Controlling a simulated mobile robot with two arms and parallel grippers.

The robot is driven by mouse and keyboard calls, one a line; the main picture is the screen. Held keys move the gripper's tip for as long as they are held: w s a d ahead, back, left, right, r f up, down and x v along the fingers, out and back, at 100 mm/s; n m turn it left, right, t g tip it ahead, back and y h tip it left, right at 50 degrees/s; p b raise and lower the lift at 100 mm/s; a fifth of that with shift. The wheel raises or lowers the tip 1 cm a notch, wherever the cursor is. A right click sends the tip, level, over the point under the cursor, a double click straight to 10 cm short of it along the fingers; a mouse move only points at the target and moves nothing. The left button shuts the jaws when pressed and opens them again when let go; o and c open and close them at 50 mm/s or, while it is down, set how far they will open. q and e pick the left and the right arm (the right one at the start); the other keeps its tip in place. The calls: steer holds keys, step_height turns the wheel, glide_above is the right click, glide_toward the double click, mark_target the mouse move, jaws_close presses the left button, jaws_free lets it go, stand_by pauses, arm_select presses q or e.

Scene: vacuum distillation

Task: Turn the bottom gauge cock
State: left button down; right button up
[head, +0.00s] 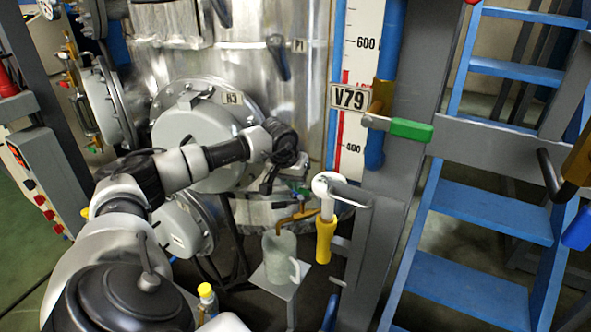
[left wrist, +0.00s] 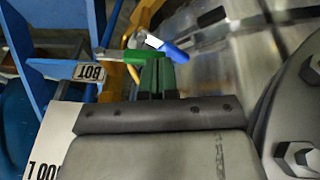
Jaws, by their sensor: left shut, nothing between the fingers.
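In the left wrist view a tag reading BOT (left wrist: 88,72) sits beside a green lever handle (left wrist: 120,56). A blue-ended lever (left wrist: 168,48) lies just right of it, partly behind my fingers. I cannot tell which lever is the bottom gauge cock. My left gripper (left wrist: 157,76) is shut and empty, its dark green fingers together in front of these levers; contact cannot be told. In the head view my left gripper (head: 290,178) is at the tank's lower front, left of the gauge board (head: 352,110). The BOT tag cannot be made out there. My right gripper is not in view.
A green-handled valve (head: 410,131) beside the V79 plate (head: 349,97) crosses a grey post. A yellow-handled valve (head: 326,238) hangs below right of my gripper. A glass jug (head: 281,262) stands on a small shelf. Blue stairs (head: 490,212) fill the right.

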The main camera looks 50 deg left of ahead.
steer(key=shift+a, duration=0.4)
arm_select(q)
steer(key=w+d+r+b, duration=0.2)
steer(key=d+r, duration=0.9)
steer(key=shift+w+d, duration=0.15)
steer(key=shift+w, duration=0.2)
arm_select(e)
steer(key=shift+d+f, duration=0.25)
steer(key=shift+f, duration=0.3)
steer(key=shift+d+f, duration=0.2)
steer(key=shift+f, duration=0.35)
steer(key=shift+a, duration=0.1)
